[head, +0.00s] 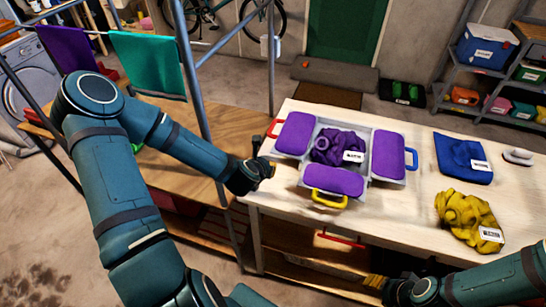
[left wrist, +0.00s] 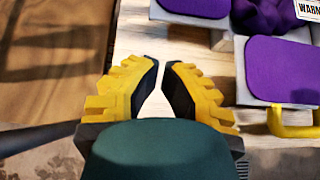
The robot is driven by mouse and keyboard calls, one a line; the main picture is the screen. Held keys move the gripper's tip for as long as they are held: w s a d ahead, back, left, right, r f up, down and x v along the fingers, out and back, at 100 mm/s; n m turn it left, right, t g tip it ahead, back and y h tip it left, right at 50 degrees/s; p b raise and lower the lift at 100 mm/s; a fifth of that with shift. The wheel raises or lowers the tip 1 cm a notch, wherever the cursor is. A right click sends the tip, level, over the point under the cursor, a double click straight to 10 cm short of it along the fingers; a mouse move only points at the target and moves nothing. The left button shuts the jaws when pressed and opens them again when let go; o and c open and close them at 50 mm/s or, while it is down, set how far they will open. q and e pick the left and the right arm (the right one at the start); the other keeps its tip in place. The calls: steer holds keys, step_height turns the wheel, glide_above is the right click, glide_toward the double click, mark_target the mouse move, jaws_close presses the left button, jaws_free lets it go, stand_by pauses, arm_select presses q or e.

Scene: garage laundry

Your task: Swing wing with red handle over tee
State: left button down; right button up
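A folding board lies on the pale table. Its left wing (head: 295,134) has a purple pad and a red handle (head: 274,128) at its outer left side. The crumpled purple tee (head: 338,147), with a white label, lies on the middle panel beside this wing. The wing lies flat, apart from the tee. My left gripper (head: 268,168) is at the table's left edge, just below and left of the red handle. In the left wrist view its fingers (left wrist: 162,68) are slightly apart with nothing between them. My right gripper (head: 372,284) is low, in front of the table; its fingers are small and unclear.
The board also has a blue-handled right wing (head: 390,156) and a yellow-handled front wing (head: 333,181). A blue folded cloth (head: 462,157), a yellow crumpled cloth (head: 466,214) and a white iron-like item (head: 518,156) lie right. A metal rack post (head: 192,80) stands close to my left arm.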

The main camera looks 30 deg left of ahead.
arm_select(q)
steer(key=shift+w+a+n, duration=0.15)
steer(key=shift+a+n, duration=0.15)
steer(key=shift+w+a+f, duration=0.1)
steer(key=shift+w+f, duration=0.05)
steer(key=shift+w, duration=0.1)
steer(key=b+x, duration=0.1)
steer(key=x, duration=0.8)
steer(key=shift+a, duration=0.1)
